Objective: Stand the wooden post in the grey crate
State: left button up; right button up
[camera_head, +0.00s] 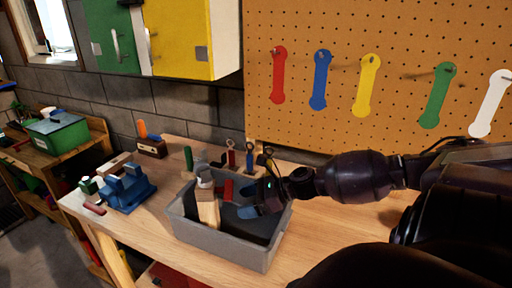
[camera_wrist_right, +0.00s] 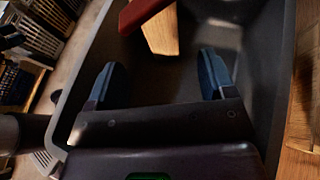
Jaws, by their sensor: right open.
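The grey crate (camera_head: 222,247) stands on the wooden workbench. The pale wooden post (camera_head: 208,211) is inside it, near the left side, and looks roughly upright with a slight lean; whether its foot rests flat cannot be told. My right gripper (camera_head: 246,201), with blue fingers, reaches into the crate to the right of the post. In the right wrist view its fingers are apart with nothing between them (camera_wrist_right: 161,80). There the post (camera_wrist_right: 161,32) shows beyond the fingertips, apart from them, with a red piece (camera_wrist_right: 140,13) crossing in front of it. My left gripper is not in view.
A blue holder (camera_head: 127,190) and small blocks lie left of the crate. Upright tools (camera_head: 249,158) stand close behind it. A pegboard (camera_head: 390,60) with coloured hanging tags rises at the back. Bare bench (camera_head: 325,225) lies right of the crate, under my arm.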

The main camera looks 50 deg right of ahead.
jog(key=shift+v, duration=1.4)
